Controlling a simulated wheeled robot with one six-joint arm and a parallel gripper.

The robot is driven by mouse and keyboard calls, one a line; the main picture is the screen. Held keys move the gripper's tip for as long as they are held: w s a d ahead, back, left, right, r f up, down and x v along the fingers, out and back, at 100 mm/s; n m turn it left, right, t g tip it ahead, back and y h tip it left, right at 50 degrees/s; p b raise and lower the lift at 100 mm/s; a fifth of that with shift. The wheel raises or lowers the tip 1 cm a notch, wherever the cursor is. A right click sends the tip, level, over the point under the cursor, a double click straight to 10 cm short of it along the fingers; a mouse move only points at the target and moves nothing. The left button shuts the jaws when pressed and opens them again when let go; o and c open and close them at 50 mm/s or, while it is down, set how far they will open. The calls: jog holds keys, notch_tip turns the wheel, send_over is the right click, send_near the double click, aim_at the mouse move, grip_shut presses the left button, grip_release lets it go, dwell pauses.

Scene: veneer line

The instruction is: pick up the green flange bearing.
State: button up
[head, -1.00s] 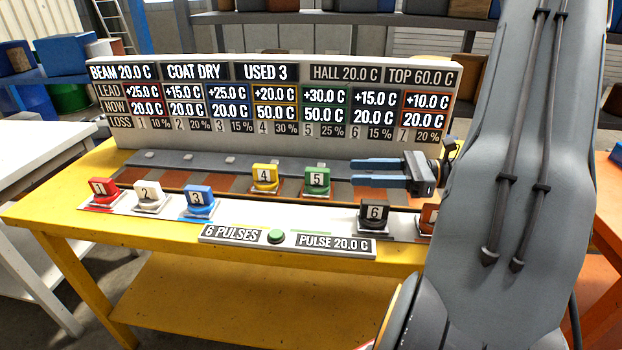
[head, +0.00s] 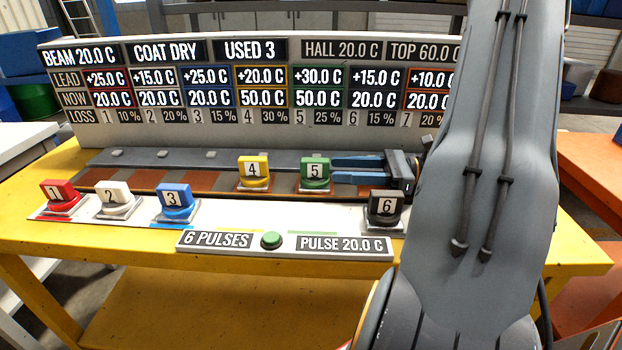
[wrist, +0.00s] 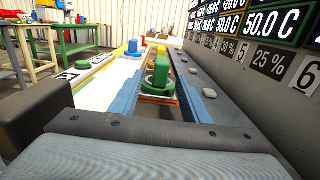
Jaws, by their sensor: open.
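The green flange bearing (head: 314,171), marked 5, stands upright on a small plate in the back row of the bench. My gripper (head: 334,169) is open, with its two blue fingers pointing left, just right of the bearing in the head view. In the wrist view the green bearing (wrist: 158,75) appears in the gap between the blue fingers (wrist: 160,88), toward their far ends. No contact is visible. I cannot tell exactly how far the fingertips reach past it.
The yellow bearing (head: 254,172) stands just left of the green one. Red (head: 60,195), white (head: 115,197), blue (head: 174,200) and black (head: 384,206) bearings stand in front. The display board (head: 250,85) rises behind. A green button (head: 271,240) is at the front.

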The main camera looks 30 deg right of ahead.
aim_at(315, 166)
jog(key=x, duration=0.2)
jog(key=p+x, duration=0.1)
jog(key=x, duration=0.3)
jog(key=shift+r, duration=0.35)
jog(key=shift+w+a, duration=0.4)
jog(key=shift+a, duration=0.1)
grip_shut()
